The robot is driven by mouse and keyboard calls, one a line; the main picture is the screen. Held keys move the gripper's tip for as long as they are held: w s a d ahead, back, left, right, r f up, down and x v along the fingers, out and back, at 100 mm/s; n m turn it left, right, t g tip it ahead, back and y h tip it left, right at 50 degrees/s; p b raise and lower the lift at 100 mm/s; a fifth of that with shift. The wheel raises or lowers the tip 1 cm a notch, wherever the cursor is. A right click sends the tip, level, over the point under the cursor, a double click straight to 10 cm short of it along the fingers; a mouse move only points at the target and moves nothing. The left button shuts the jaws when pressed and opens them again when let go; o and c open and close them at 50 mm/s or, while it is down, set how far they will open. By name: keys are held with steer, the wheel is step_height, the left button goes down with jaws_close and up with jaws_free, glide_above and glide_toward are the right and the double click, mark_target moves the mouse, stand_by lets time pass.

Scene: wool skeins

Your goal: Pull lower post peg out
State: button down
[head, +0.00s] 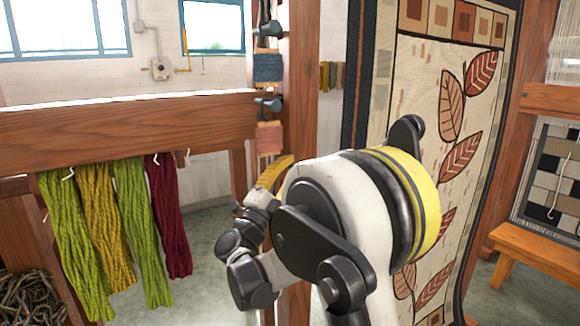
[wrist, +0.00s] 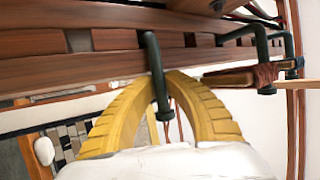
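The lower post peg (wrist: 156,75) is a dark green bent rod standing out from the wooden post (wrist: 90,68) in the wrist view. My gripper (wrist: 166,78) has two yellow, ridged, curved fingers. Their tips come together at the peg's shaft, shut on it, and the peg's end shows between the fingers. The peg's base meets the post's face. In the head view my gripper (head: 272,174) is low on the post, below the red skein, and my arm hides the lower peg there.
Just above on the same post, one peg (head: 268,103) bears a red skein (head: 268,138), and a higher peg (head: 268,28) bears a blue skein (head: 267,67). A wooden beam (head: 120,130) with green, yellow and dark red skeins is to the left. A leaf-patterned tapestry (head: 440,120) hangs to the right.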

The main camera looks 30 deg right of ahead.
steer(key=a, duration=0.6)
steer(key=shift+a, duration=0.1)
steer(key=c, duration=1.7)
jaws_free()
steer(key=shift+o, duration=1.4)
steer(key=shift+a, duration=0.2)
steer(key=shift+d, duration=0.1)
steer(key=shift+d, duration=0.1)
